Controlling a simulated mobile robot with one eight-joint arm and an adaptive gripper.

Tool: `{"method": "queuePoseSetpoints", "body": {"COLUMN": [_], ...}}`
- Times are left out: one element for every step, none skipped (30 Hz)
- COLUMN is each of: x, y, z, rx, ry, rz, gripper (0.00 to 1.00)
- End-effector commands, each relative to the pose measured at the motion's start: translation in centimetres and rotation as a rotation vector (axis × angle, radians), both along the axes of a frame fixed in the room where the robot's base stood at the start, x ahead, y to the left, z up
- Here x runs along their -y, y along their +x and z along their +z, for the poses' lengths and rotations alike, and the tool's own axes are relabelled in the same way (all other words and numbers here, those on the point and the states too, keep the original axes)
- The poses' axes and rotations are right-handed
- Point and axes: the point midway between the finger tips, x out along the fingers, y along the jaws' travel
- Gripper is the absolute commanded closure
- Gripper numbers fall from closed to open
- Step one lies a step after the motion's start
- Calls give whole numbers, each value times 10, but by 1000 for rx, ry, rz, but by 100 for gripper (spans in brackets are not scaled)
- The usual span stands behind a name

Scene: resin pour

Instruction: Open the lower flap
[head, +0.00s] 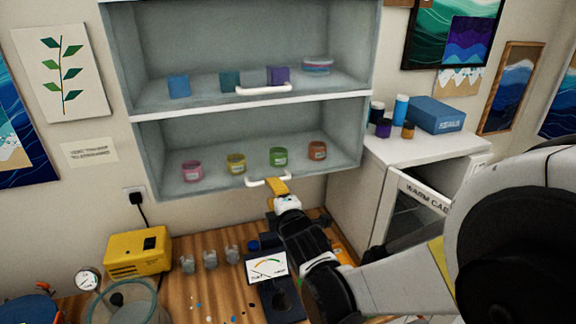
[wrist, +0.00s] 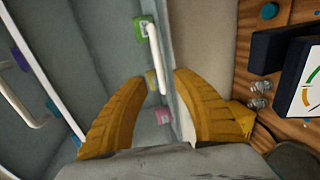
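The lower flap (head: 230,150) is a clear pane across the front of the lower cabinet compartment, and it looks closed. Its white bar handle (head: 262,182) is at the bottom edge. My gripper (head: 277,186) is right at the handle's right part in the head view. In the wrist view, my gripper's two yellow fingers (wrist: 160,77) are spread apart. The handle (wrist: 156,57) runs just beyond and between the fingertips there. I cannot tell whether a finger touches it.
Several coloured jars (head: 236,163) stand behind the lower flap. The upper compartment has its own white handle (head: 263,90). Below are a wooden bench (head: 225,290), a meter (head: 267,267) and a yellow box (head: 137,252). A warming cabinet (head: 420,190) stands at right.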

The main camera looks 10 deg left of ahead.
Motion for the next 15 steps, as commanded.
{"method": "queuePoseSetpoints", "body": {"x": [-6,-9,-13,-16,-18,-22,-24,-26,-28,-30,-31,-33,-33,-34,-35], "y": [10,15,22,27,31,37,41,44,48,51,53,55,57,58,58], "z": [-2,-3,-5,-6,-7,-8,-9,-10,-11,-12,-12,-13,-13,-14,-14], "rx": [0,0,0,0,-1,-1,-1,-1,-2,-2,-2,-2,-2,-2,-2], "ry": [1,1,1,1,0,0,0,0,1,1,1,1,1,1,1], "rz": [-1,-1,-1,-1,-1,-2,-2,-2,-2,-2,-2,-2,-2,-2,-2], "gripper": [66,66,66,66,66,66,66,66,66,66,66,66,66,66,66]}}
